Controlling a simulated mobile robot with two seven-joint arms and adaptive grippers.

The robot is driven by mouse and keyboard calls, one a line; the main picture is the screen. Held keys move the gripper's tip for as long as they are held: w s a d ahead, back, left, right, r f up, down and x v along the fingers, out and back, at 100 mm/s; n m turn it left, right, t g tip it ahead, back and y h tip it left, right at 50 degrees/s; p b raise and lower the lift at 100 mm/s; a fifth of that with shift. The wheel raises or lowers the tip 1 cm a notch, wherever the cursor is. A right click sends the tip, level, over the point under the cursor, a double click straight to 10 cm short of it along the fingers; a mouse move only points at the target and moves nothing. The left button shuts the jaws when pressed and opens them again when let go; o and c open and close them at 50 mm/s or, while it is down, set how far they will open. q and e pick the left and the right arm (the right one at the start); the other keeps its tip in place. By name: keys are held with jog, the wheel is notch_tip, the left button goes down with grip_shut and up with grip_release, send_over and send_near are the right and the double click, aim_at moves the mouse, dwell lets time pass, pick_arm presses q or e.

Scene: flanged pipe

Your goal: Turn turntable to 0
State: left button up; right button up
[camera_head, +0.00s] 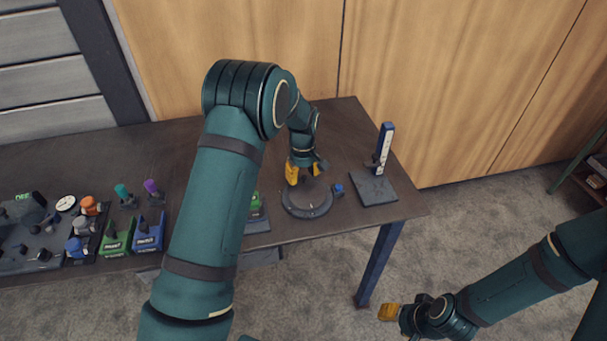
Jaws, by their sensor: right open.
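The turntable (308,206) is a dark round disc on the right part of the table. A small blue block (338,188) sits at its right rim; any angle marks are too small to read. My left gripper (303,176), with yellow fingers, is at the turntable's back left edge, pointing down. Whether its fingers touch the disc or hold anything cannot be told. My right gripper (388,312) is open, low in front of the table and away from the turntable. My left arm hides part of the table left of the turntable.
A stand with an upright blue and white gauge (384,149) is right of the turntable, close to the table's (345,120) right edge. A green and blue fixture (256,210) is partly behind my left arm. Several coloured units (149,232) and a panel (28,232) fill the left side.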

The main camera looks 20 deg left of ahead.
pick_arm(q)
jog(key=shift+d, duration=0.1)
notch_tip(320, 180, up, 12)
dwell(0.5)
dwell(0.5)
